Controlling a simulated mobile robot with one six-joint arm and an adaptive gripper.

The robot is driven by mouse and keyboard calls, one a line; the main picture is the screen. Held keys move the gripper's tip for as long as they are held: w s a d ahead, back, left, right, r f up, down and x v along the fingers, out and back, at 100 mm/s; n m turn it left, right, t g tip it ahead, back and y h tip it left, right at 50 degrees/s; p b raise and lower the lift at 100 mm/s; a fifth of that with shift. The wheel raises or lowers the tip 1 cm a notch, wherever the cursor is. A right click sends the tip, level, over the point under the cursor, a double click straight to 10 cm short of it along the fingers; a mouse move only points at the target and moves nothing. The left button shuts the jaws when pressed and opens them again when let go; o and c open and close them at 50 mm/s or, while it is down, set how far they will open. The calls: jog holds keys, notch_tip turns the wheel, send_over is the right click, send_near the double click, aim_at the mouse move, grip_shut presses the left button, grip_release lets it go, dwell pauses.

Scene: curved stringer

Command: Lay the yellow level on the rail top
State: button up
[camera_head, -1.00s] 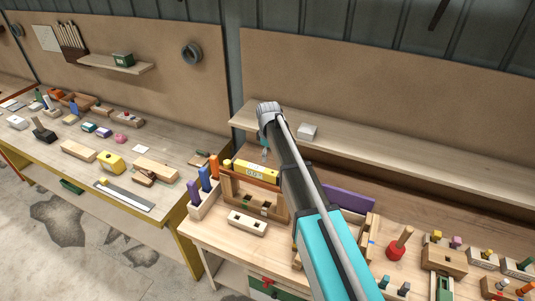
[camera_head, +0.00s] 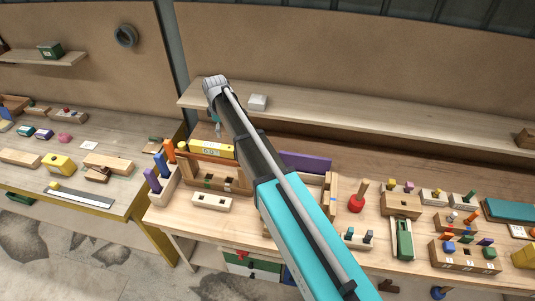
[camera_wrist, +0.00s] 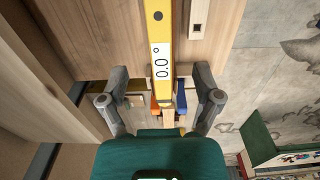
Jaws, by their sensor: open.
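The yellow level (camera_head: 212,148) lies along the top of the wooden rail (camera_head: 215,160) on the near bench. In the wrist view the level (camera_wrist: 158,22) runs down the middle, and its white display reads 0.0°. My gripper (camera_wrist: 160,100) is open, with one finger on each side of the level's line and nothing held between them. In the head view my gripper (camera_head: 218,128) is small and hangs just above the level. I cannot tell the exact gap. My arm hides part of the bench to the right.
A holder with purple, blue and orange pegs (camera_head: 160,172) stands left of the rail. A pale block with holes (camera_head: 211,202) lies in front. A long shelf (camera_head: 300,112) runs behind.

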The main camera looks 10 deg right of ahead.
jog(key=s+d+m, duration=1.4)
jog(key=s+d, duration=0.8)
jog(key=s, duration=0.4)
jog(key=shift+d, duration=0.25)
